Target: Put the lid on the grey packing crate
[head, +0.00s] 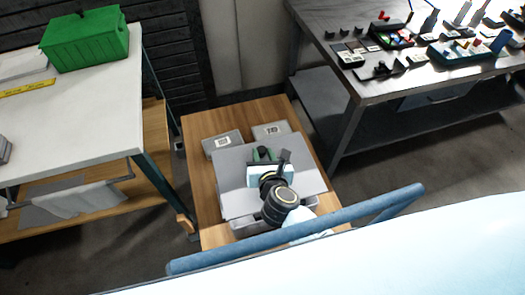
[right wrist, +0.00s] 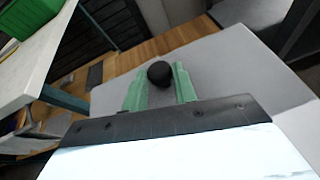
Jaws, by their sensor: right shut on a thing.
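The grey lid (head: 235,183) is a flat panel with a round black knob (right wrist: 160,74) on top. My right gripper (head: 264,157) has its green fingers on either side of the knob and is shut on it; the right wrist view shows this close up. The lid lies over the middle of a wooden table and looks slightly turned. A grey edge (head: 243,224), which looks like part of the grey packing crate, shows below the lid's near side. The lid and my arm hide the rest, so I cannot tell whether the lid touches the crate. My left gripper is not in view.
Two small grey boxes with white labels, one left (head: 222,144) and one right (head: 271,131), stand at the back of the wooden table (head: 205,210). A white bench with a green crate (head: 85,42) is at left. A dark bench (head: 325,28) with tools is at right.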

